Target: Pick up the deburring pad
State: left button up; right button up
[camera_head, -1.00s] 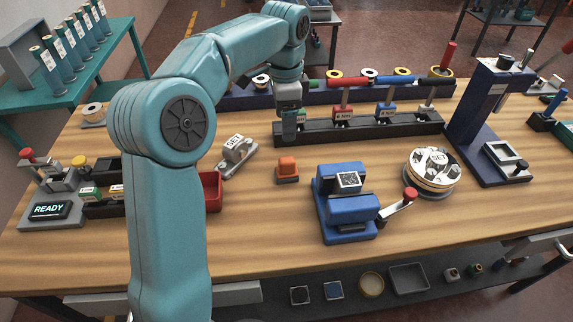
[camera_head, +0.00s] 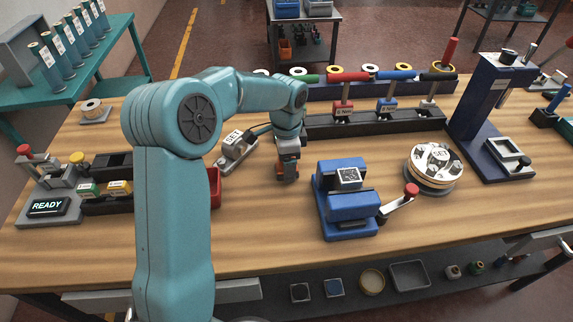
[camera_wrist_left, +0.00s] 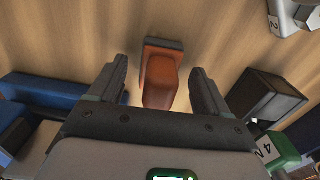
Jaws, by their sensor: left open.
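The deburring pad appears to be the small orange block with a dark grey base (camera_wrist_left: 160,78), on the wooden bench. In the wrist view it lies between the two dark fingers of my left gripper (camera_wrist_left: 159,88), with wood showing on both sides of it. In the head view my left gripper (camera_head: 287,152) points down right over the pad (camera_head: 288,171) and hides most of it. The left gripper is open. My right gripper is not in view.
A blue fixture (camera_head: 347,205) with a red-knobbed lever stands close on the right. A grey block marked SET (camera_head: 236,145) and a red bin (camera_head: 214,188) are on the left. A dark tool rack (camera_head: 375,122) stands behind. Bare wood (camera_head: 262,225) lies in front.

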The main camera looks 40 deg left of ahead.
pick_arm(q)
jog(key=shift+w+f, duration=0.1)
jog(key=shift+f, duration=0.5)
jog(key=shift+r, duration=0.1)
jog(key=c, duration=1.2)
jog(key=shift+o, duration=0.2)
notch_tip(320, 180, up, 20)
jog(key=p, duration=0.1)
jog(key=shift+p, duration=0.35)
jog(key=shift+o, duration=0.7)
